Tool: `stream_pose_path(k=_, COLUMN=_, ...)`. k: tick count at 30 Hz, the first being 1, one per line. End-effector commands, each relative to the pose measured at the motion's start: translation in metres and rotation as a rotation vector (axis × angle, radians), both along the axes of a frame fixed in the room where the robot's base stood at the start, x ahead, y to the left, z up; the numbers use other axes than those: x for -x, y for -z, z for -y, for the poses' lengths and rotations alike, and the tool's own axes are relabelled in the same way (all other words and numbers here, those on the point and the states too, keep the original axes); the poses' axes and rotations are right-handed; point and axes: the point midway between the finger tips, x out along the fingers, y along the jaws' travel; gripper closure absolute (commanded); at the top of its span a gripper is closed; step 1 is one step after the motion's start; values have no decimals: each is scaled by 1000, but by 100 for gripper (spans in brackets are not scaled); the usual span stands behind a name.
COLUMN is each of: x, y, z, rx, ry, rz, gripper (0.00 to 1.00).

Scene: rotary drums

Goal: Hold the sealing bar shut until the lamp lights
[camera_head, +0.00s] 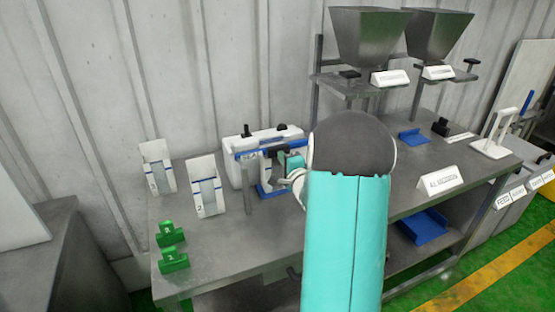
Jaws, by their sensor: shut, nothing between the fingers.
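The white sealing machine (237,170) stands on the steel bench, left of my teal arm. A long blue bar (255,151), which looks like the sealing bar, runs across its front. My gripper (275,152) is small in view at the machine's front by this bar. It is shut with nothing between its fingers, and my forearm hides part of it. I cannot tell whether it touches the bar or whether the bar is fully down. Two dark knobs (281,128) sit on top of the machine. I cannot make out a lit lamp.
Two white stands (207,187) with pouch-like sheets and two green blocks (172,247) occupy the bench's left. Steel hoppers (370,38) stand at the back right.

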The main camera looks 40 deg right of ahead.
Motion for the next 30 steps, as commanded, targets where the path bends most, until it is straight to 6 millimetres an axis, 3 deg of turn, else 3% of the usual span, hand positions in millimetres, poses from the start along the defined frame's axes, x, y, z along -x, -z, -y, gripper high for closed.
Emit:
stream_pose_path(k=2, x=2, y=0, z=-3, rx=0, ry=-1, rz=-1, gripper=100)
stream_pose_path(k=12, x=62, y=0, z=-21, rx=-1, ry=2, rz=-2, gripper=100)
stream_pose_path(k=18, x=88, y=0, z=-29, rx=0, ry=1, rz=0, gripper=100)
stream_pose_path(k=30, x=96, y=0, z=-31, rx=0, ry=0, rz=0, gripper=100)
